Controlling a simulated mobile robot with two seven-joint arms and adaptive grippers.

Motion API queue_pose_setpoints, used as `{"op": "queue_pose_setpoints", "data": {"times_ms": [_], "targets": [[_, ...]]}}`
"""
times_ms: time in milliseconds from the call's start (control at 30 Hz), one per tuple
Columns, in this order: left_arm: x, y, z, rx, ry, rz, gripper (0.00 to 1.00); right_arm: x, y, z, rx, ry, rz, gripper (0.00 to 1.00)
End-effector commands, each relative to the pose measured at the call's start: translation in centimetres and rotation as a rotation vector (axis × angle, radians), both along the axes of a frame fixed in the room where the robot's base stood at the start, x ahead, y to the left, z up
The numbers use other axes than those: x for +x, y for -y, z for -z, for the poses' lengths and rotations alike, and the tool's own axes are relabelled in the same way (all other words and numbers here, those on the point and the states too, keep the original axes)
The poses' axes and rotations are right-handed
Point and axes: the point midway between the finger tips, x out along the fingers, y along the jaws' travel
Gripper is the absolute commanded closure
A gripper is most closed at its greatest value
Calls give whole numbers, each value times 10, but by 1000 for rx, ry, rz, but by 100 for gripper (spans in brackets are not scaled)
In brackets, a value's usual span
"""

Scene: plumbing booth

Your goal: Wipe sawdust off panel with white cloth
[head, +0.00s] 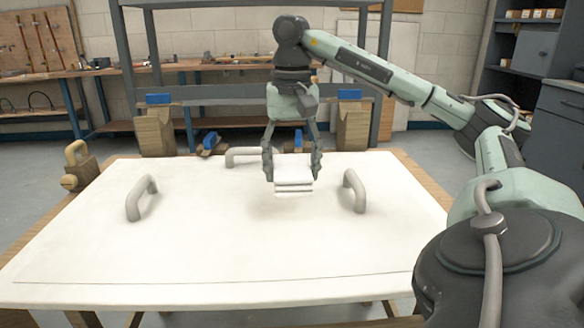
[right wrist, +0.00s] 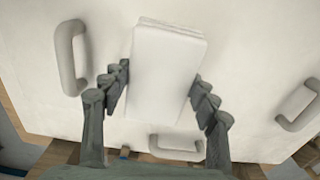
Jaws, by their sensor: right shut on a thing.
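The white panel (head: 230,240) lies flat on the bench. No clear sawdust shows on it; only a faint dark smudge is visible below the cloth, which may be shadow. The white cloth (head: 293,183) is a folded, layered block above the far middle of the panel. It also shows in the right wrist view (right wrist: 168,65). My right gripper (head: 293,168) points down and is shut on the cloth, one finger at each side. Whether the cloth touches the panel is hard to tell. My left gripper is not in view.
Grey handles stand on the panel at left (head: 141,198), back (head: 245,155) and right (head: 355,191). Wooden blocks with blue tops (head: 155,128) stand behind its far edge. A wooden clamp (head: 80,165) sits at the left corner. The panel's near half is clear.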

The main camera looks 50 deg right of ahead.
Motion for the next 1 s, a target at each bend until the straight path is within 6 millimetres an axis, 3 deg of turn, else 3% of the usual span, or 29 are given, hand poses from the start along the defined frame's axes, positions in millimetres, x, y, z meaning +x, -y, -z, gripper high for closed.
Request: {"op": "queue_pose_setpoints", "data": {"times_ms": [333,700,1000], "targets": [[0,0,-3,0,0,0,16,0,0,-3,1,-1,0,64],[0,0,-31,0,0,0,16,0,0,-32,1,-1,0,64],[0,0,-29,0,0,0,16,0,0,-30,1,-1,0,64]]}}
